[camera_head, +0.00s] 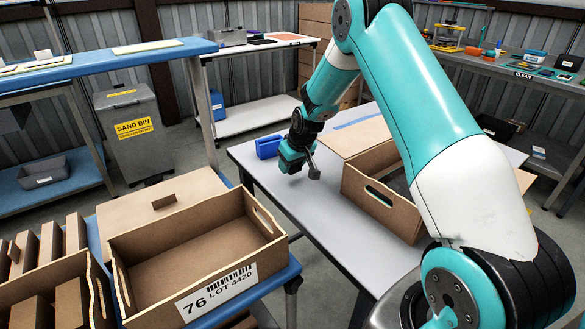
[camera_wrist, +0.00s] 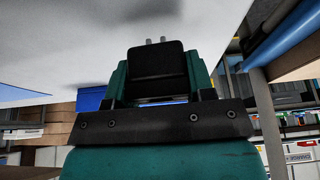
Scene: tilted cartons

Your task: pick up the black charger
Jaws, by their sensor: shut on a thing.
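The black charger (camera_wrist: 157,62) sits between the two teal fingers of my gripper (camera_wrist: 157,75) in the wrist view, with its two metal prongs pointing away from the wrist. My gripper is shut on it. In the head view my gripper (camera_head: 297,160) hangs low over the grey table (camera_head: 327,222), near its left edge. I cannot clearly tell the charger from the dark gripper parts in that view. Whether the charger touches the table is also unclear.
A blue holder (camera_head: 267,147) stands just left of my gripper. An open carton (camera_head: 352,189) stands to the right, partly behind my arm. The tilted carton labelled 76 (camera_head: 217,290) is at the front left. The grey tabletop in front of my gripper is clear.

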